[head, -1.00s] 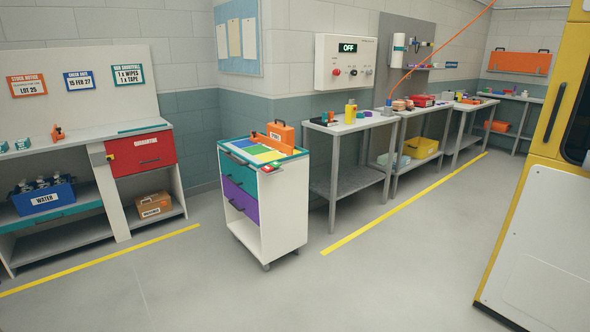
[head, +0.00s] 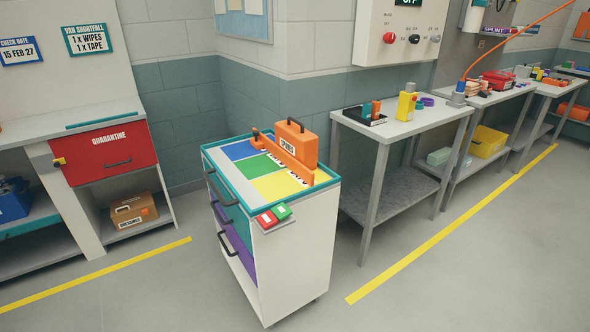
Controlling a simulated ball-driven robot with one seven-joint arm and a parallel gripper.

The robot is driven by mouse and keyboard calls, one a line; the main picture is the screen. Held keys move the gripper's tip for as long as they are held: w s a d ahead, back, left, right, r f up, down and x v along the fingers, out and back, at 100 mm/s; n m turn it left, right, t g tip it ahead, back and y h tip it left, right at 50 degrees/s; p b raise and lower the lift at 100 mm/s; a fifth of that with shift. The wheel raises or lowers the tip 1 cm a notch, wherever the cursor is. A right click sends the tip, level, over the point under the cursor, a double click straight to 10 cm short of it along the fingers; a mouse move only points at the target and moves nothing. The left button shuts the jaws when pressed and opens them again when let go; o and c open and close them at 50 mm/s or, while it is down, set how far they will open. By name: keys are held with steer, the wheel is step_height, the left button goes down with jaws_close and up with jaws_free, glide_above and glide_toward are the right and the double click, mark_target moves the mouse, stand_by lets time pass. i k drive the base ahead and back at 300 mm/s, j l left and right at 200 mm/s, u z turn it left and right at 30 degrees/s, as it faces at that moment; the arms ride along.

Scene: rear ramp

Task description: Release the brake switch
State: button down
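A white cart (head: 297,262) with a teal-rimmed top stands in the middle of the head view. At the near corner of its top edge sit a red pad (head: 266,219) and a green pad (head: 281,211), side by side. They look like the brake switch, but their small white markings are too small to read. I cannot tell which pad is pressed. My gripper is not in view.
An orange case (head: 295,142) and an orange divider stand on the cart's coloured top. A grey table (head: 400,126) is close behind right, a bench with a red quarantine drawer (head: 110,152) at left. Floor is clear in front, with yellow lines.

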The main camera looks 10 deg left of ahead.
mark_target(281, 211)
steer(key=i+u, duration=0.1)
steer(key=i, duration=0.6)
steer(key=i+l, duration=0.15)
steer(key=i, duration=0.55)
steer(key=j+u, duration=0.05)
